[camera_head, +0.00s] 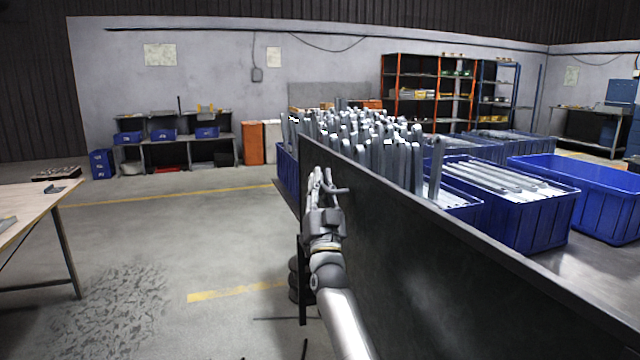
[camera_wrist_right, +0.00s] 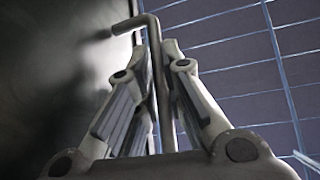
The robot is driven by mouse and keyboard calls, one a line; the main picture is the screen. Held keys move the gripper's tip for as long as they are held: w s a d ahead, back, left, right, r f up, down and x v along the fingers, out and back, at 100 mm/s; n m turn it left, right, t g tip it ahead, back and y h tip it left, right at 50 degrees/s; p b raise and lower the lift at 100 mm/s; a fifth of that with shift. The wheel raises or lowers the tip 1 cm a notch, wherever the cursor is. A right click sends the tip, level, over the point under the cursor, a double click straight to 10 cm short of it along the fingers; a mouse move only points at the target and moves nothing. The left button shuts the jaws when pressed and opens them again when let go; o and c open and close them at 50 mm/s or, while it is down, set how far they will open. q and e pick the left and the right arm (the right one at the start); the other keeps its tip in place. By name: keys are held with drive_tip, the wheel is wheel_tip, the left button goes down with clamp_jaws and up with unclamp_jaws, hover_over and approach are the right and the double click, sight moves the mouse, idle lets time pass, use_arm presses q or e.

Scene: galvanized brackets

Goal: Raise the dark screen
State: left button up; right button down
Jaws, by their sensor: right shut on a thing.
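The dark screen (camera_head: 430,265) is a long black panel that stands upright along the near side of the table with the blue crates. It also shows as a dark surface at the left of the wrist view (camera_wrist_right: 50,65). A bent metal handle (camera_wrist_right: 152,32) sticks out from it. My right gripper (camera_head: 325,180) is at the screen's outer face near its far end. In the wrist view its fingers (camera_wrist_right: 158,60) are closed around the handle's rod. My left gripper is not in view.
Blue crates (camera_head: 530,225) with galvanized brackets (camera_head: 365,140) stand behind the screen; one blue crate at right (camera_head: 600,180) looks empty. A wooden table (camera_head: 30,205) is at the left. The floor between (camera_head: 170,235) is clear. Shelves line the back.

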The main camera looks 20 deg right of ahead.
drive_tip(key=shift+r+h, duration=0.3)
drive_tip(key=shift+r, duration=0.1)
drive_tip(key=c, duration=1.5)
unclamp_jaws()
drive_tip(key=shift+f, duration=0.1)
drive_tip(key=shift+f, duration=0.15)
drive_tip(key=shift+s+f, duration=0.15)
drive_tip(key=shift+s, duration=0.05)
drive_tip(key=v, duration=1.1)
drive_tip(key=shift+s+f, duration=0.1)
drive_tip(key=shift+s, duration=0.05)
drive_tip(key=shift+f, duration=0.1)
